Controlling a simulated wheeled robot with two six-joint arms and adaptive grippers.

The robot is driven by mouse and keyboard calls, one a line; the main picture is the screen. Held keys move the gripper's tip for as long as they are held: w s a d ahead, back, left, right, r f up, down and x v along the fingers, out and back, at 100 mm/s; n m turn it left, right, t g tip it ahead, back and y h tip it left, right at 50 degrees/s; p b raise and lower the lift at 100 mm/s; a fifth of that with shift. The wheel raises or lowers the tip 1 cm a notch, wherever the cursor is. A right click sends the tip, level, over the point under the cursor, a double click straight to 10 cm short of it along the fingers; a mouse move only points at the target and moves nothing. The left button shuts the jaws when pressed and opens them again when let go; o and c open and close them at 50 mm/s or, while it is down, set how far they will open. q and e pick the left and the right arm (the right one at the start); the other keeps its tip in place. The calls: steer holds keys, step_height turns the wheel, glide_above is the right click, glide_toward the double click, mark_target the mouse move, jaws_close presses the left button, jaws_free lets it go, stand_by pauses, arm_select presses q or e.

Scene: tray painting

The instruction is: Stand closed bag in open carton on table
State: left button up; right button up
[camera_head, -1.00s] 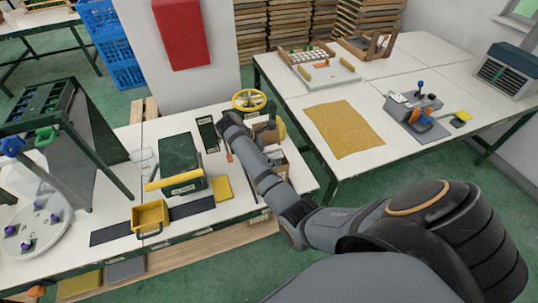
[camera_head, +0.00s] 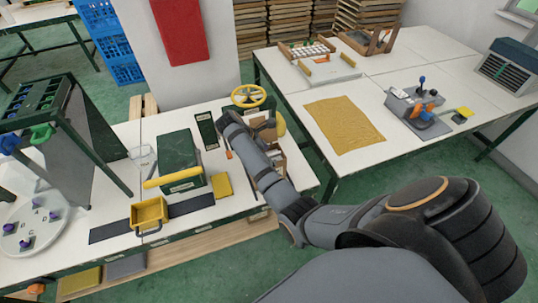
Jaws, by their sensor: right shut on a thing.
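My right gripper (camera_head: 265,122) is over the right end of the near white table, with its arm reaching in from the lower right. It is shut on a brown thing (camera_head: 269,134) that looks like the bag; the arm and wrist hide much of it, and the fingertips are hard to make out. A brown carton (camera_head: 280,160) shows partly behind the forearm, just below the held thing. I cannot tell whether the bag is inside the carton or above it. My left gripper is not in view.
A yellow handwheel (camera_head: 248,96) stands behind the gripper. A green box with a yellow bar (camera_head: 178,155), a yellow bin (camera_head: 149,214) and a dark rack (camera_head: 60,130) stand to the left. The table to the right holds a yellow mat (camera_head: 344,125) and a grey control box (camera_head: 415,105).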

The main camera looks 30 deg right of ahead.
steer(key=v, duration=0.5)
steer(key=shift+w+r, duration=0.3)
steer(key=shift+r, duration=0.05)
steer(key=p+v, duration=0.4)
steer(key=v, duration=0.3)
steer(key=shift+p, duration=0.3)
steer(key=shift+d, duration=0.1)
steer(key=shift+s, duration=0.1)
